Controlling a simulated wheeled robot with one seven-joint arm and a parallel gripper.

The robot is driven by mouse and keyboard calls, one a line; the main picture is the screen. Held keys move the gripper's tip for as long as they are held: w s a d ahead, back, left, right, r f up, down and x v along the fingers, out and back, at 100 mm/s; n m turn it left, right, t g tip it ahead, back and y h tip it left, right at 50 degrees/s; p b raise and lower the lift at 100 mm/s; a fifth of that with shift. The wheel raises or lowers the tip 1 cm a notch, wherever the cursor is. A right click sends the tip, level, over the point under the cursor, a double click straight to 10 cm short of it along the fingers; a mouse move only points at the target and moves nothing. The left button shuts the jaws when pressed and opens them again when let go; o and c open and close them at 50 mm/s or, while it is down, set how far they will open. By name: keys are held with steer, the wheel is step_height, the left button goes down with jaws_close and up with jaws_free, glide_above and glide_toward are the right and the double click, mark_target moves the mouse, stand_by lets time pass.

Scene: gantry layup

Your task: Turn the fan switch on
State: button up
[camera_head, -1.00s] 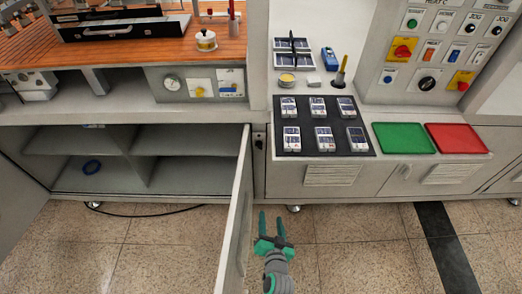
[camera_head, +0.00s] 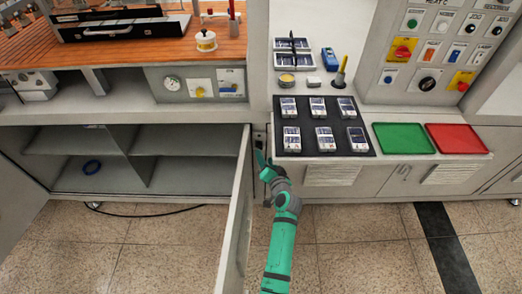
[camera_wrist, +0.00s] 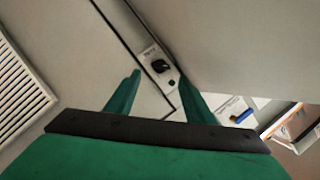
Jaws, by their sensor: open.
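A small light plate (camera_wrist: 154,54) with a black rotary knob (camera_wrist: 160,66) and a dark round button (camera_wrist: 171,83) shows ahead in the wrist view. It is on a narrow post beside a large grey panel. I cannot read a fan label on it. In the head view a small dark fitting (camera_head: 258,143) sits on the post by the open cabinet door. My gripper (camera_head: 264,158) is just below and right of this fitting. In the wrist view my gripper (camera_wrist: 158,78) is open and empty, with its fingers either side of the plate and apparently short of it.
The open cabinet door (camera_head: 238,215) stands close left of my arm. A black mat (camera_head: 302,126) with several small devices, a green tray (camera_head: 403,138) and a red tray (camera_head: 457,139) lie on the worktop. A control panel (camera_head: 440,50) stands at upper right.

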mark_target(260, 148)
steer(key=x, duration=0.7)
steer(key=shift+w+a, duration=0.1)
steer(key=shift+w, duration=0.05)
steer(key=c, duration=1)
